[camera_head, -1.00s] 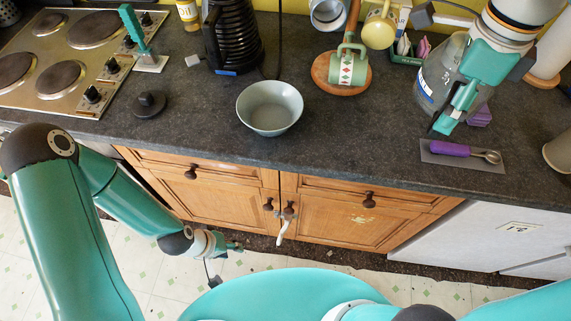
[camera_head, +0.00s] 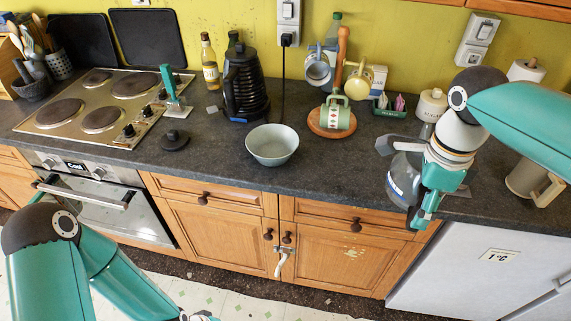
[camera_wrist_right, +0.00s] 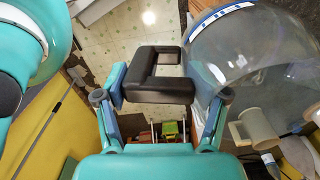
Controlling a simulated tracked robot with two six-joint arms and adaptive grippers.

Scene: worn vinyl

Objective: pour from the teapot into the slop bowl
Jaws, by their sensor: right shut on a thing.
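The slop bowl (camera_head: 272,145), a pale grey-green bowl, stands upright on the dark counter in the middle of the head view. The teapot (camera_head: 400,182) is clear glass with a blue and white band, right of the bowl near the counter's front edge. It also shows in the right wrist view (camera_wrist_right: 250,55). My right gripper (camera_head: 418,222) is shut on its black handle (camera_wrist_right: 160,75), between the fingers in the wrist view. The teapot's contents cannot be made out. My left gripper (camera_head: 207,316) barely shows at the bottom edge, so its jaws cannot be read.
A black kettle (camera_head: 243,85) and a black lid-like disc (camera_head: 174,140) stand to the left. A hob (camera_head: 60,128) lies farther left. The counter between bowl and teapot is clear.

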